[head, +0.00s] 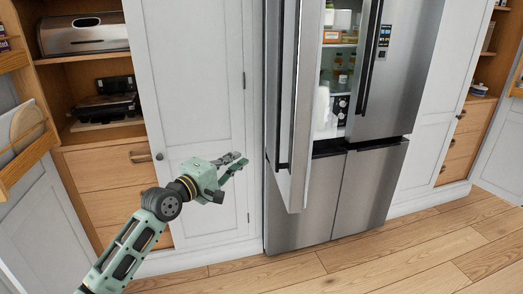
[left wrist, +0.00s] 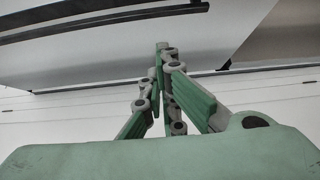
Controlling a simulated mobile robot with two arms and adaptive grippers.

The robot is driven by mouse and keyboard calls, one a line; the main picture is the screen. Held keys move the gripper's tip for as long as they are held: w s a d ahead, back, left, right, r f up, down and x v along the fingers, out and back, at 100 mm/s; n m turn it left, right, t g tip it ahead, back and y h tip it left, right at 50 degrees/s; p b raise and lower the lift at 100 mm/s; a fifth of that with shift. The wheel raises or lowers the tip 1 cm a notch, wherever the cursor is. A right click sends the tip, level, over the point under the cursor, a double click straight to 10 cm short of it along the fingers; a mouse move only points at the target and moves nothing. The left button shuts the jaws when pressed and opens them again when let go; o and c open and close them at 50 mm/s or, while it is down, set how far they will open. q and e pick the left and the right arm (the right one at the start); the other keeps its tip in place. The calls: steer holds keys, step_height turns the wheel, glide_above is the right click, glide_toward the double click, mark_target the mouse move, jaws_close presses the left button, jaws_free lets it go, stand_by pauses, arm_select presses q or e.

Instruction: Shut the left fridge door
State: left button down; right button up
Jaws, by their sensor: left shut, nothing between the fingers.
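The left fridge door (head: 304,110) stands open in the head view, swung out towards me and seen nearly edge-on. Its long dark handle (head: 284,90) runs down its left side. Through the gap the lit fridge inside (head: 338,60) shows shelves with jars and bottles. My left gripper (head: 240,161) is shut and empty, left of the door and apart from it in the picture, in front of the white cupboard. In the left wrist view its fingers (left wrist: 162,50) meet at the tips, before a pale surface with dark bars above. My right gripper is not in view.
The right fridge door (head: 405,60) has a small display and looks closed. A tall white cupboard door (head: 195,70) stands left of the fridge. Shelves with a bread bin (head: 85,33) and wooden drawers (head: 105,168) are further left. The wooden floor (head: 400,255) in front is clear.

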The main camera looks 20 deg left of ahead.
arm_select(q)
steer(key=w+d+p, duration=0.1)
steer(key=w+d, duration=0.4)
steer(key=w, duration=0.2)
steer(key=shift+w+d+p, duration=0.25)
steer(key=shift+w+p, duration=0.1)
steer(key=shift+d, duration=0.1)
